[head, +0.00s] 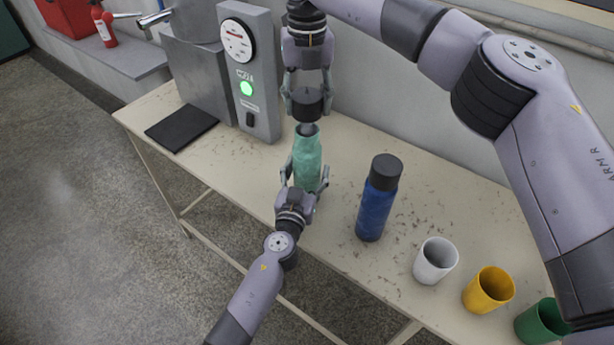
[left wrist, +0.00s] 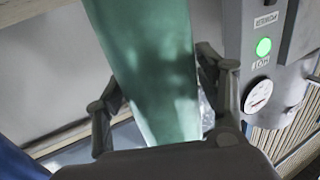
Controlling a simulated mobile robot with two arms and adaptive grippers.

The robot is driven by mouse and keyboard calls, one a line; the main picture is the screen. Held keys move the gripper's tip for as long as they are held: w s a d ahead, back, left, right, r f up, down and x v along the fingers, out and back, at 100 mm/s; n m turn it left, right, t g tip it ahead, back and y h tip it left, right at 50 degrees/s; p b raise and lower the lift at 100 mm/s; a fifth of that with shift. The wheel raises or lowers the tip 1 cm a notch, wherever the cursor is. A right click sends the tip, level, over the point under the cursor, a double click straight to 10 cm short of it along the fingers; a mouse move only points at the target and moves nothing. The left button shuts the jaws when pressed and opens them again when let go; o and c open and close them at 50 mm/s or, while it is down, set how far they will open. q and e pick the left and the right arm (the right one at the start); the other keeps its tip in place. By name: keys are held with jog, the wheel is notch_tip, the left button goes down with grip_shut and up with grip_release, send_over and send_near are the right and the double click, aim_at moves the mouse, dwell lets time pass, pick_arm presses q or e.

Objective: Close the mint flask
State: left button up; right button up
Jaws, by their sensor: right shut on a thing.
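The mint flask (head: 307,160) stands roughly upright above the table, its open dark mouth facing up. My left gripper (head: 305,180) has its fingers on both sides of the flask's lower body and appears shut on it. In the left wrist view the flask (left wrist: 155,65) runs between the fingers of my left gripper (left wrist: 165,100), and its mouth is out of sight. My right gripper (head: 307,98) is shut on a black cap (head: 307,104). The cap is held just above the flask's mouth, nearly in line with it, with a small gap between them.
A blue flask (head: 377,200) with a black cap stands to the right. White (head: 436,261), yellow (head: 489,290) and green (head: 542,322) cups line the table's right part. A grey machine (head: 247,75) with a dial and a lit green light stands behind left, beside a black pad (head: 181,128).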

aim_at(307, 131)
pick_arm(q)
jog(key=c, duration=1.4)
pick_arm(e)
jog(key=shift+f, duration=2.45)
jog(key=shift+f, duration=0.9)
pick_arm(q)
grip_shut()
pick_arm(e)
jog(key=shift+f, duration=0.6)
